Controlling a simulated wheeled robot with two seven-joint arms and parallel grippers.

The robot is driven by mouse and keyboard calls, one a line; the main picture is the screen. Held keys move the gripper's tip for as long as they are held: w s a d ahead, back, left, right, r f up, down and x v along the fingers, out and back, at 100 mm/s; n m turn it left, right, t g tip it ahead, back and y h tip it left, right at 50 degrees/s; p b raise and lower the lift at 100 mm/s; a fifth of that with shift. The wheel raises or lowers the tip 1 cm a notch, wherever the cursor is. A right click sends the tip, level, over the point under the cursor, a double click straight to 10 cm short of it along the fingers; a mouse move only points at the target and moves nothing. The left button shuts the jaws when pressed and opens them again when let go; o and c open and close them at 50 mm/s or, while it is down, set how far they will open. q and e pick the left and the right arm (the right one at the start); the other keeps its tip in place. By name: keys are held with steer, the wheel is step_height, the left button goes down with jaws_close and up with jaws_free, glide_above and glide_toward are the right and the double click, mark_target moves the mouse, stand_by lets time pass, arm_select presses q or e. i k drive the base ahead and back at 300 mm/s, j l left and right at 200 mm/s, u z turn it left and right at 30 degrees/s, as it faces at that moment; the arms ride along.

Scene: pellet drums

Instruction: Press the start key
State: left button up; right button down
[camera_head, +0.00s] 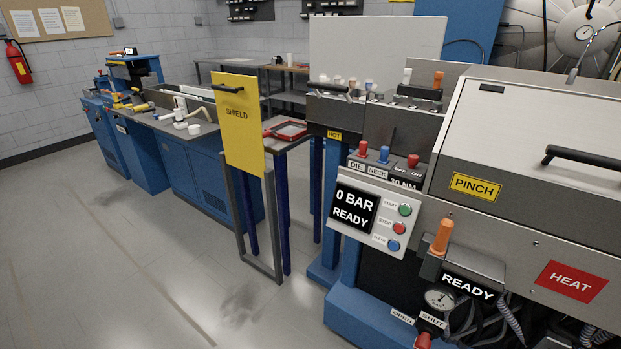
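The control panel (374,240) is a light grey plate on the front of the machine at right of centre. Its black display (354,208) reads "0 BAR" and "READY". A green key (405,210) sits at the top of the column of keys, beside a small label that seems to read "START". Below it are a red key (399,228) labelled "STOP" and a blue key (393,245) with a label too small to read surely. Nothing covers the keys. Neither of my grippers is in view.
An orange-handled lever (441,237) and a second "READY" display (467,287) stand right of the panel. Red and blue knobs (384,154) sit above it. A yellow "SHIELD" plate (240,125) stands to the left. Open floor (120,240) lies at the left front.

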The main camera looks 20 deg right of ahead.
mark_target(405, 211)
steer(key=z, duration=1.3)
